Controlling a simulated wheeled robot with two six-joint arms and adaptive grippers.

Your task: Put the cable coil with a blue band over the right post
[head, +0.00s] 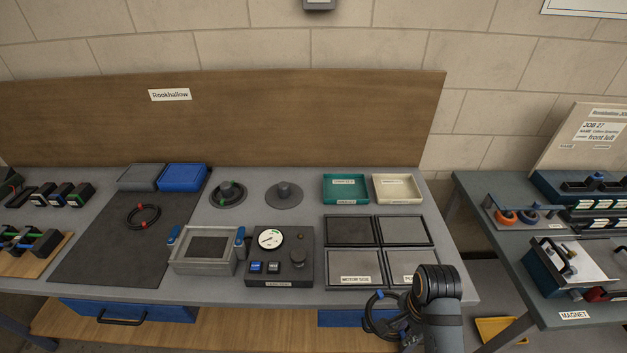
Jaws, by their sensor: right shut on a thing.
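My right gripper (396,322) is at the front right, past the bench's front edge. It is shut on a dark cable coil (369,318) that shows a blue band at its top; the gripper hides part of the coil. The right post (284,189) is a short grey peg on a round base at the back middle of the bench, with nothing around it. The left post (227,187) stands beside it with a dark coil with green marks around it. The held coil is well to the front and right of both posts. My left gripper is not in view.
A coil with red bands (143,217) lies on the dark mat (90,255). A gauge box (279,270) and a grey clamped box (203,264) stand in front of the posts. Several shallow trays (355,269) lie between the gripper and the teal bin (346,188).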

